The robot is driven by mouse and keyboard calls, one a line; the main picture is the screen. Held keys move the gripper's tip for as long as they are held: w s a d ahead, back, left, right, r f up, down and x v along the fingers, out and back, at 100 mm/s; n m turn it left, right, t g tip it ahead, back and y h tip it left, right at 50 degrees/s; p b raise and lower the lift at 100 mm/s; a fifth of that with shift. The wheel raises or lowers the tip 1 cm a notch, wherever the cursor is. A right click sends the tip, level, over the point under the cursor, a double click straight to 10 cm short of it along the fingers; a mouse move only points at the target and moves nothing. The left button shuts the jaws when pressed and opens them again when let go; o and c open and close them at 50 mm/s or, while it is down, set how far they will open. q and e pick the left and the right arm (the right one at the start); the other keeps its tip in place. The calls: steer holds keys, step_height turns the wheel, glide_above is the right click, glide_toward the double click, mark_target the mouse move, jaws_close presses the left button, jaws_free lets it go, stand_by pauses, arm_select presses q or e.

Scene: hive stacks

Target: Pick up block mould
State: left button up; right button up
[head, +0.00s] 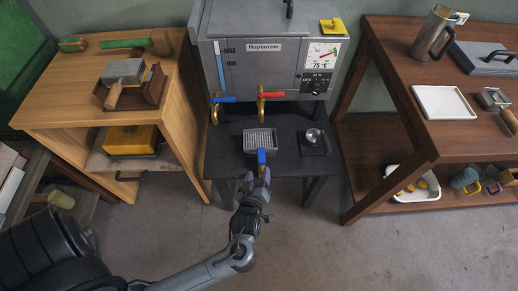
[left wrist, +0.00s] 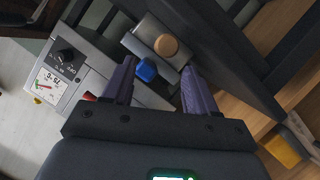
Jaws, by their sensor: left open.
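The block mould (head: 259,139), a grey ribbed pan with a blue piece on its near side, sits on the dark low table (head: 229,148) under the taps. My left gripper (head: 257,175) is open at the near side of the mould, its purple fingers around the handle end. In the left wrist view, a grey box (left wrist: 149,29) with a round wooden end (left wrist: 166,46) lies ahead of the open fingers. A blue piece shows between them; I cannot tell whether they touch anything. My right gripper is not in view.
The grey melter (head: 262,65) with a blue and a red tap lever stands behind the mould. A small scale (head: 314,141) is to its right. A wooden shelf (head: 50,112) stands left, a dark wood rack (head: 375,110) right. The floor in front is clear.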

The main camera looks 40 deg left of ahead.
mark_target(260, 165)
arm_select(q)
steer(key=shift+b+x, duration=0.5)
steer(key=shift+x, duration=0.7)
steer(key=b+x, duration=0.1)
steer(key=x, duration=0.1)
steer(key=b+x, duration=0.1)
steer(key=x, duration=0.1)
steer(key=shift+s+a+f+b, duration=0.1)
steer(key=shift+s+f+b, duration=0.05)
steer(key=shift+f+b, duration=0.15)
steer(key=shift+w+a, duration=0.2)
steer(key=shift+w, duration=0.15)
steer(key=shift+s+d, duration=0.1)
steer(key=shift+c, duration=0.7)
jaws_close()
steer(key=shift+r, duration=0.15)
